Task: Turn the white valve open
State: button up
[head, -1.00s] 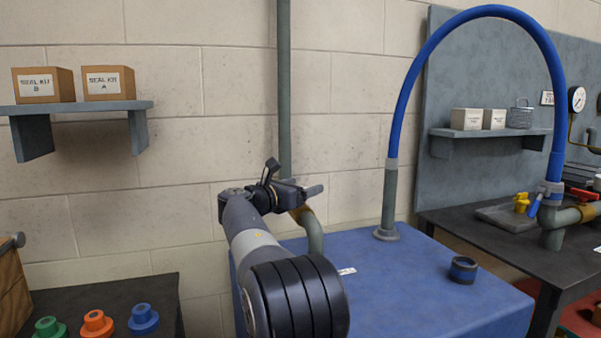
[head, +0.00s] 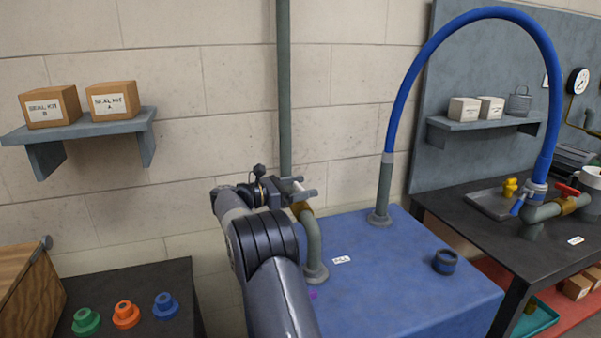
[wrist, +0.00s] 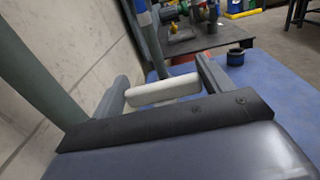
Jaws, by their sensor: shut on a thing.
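The white valve handle (wrist: 165,90) is a pale bar lying crosswise between the two fingers of my gripper (wrist: 163,84) in the wrist view. My gripper is shut on it, with a finger at each end of the bar. In the head view my gripper (head: 302,189) is at the brass valve body (head: 302,210) on a grey pipe, which bends down to the blue bench top. The handle is mostly hidden there by the gripper, so its exact angle is hard to tell.
The blue bench (head: 390,275) carries a dark round cap (head: 445,261), a small label (head: 342,260) and an arched blue hose (head: 400,115). A vertical pipe (head: 284,90) runs close behind my gripper along the wall. A red-handled valve (head: 567,190) stands on the right bench.

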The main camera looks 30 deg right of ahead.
jog(key=shift+f+m+g+p, duration=0.1)
jog(key=shift+m+g+p, duration=0.3)
jog(key=shift+g+p, duration=0.55)
jog(key=o, duration=1)
jog(key=shift+t, duration=0.35)
jog(key=shift+a, duration=0.15)
jog(key=v, duration=1)
jog(key=shift+w+a+p, duration=0.2)
jog(key=shift+a+p, duration=0.05)
jog(key=shift+p, duration=0.15)
jog(key=shift+d, duration=0.1)
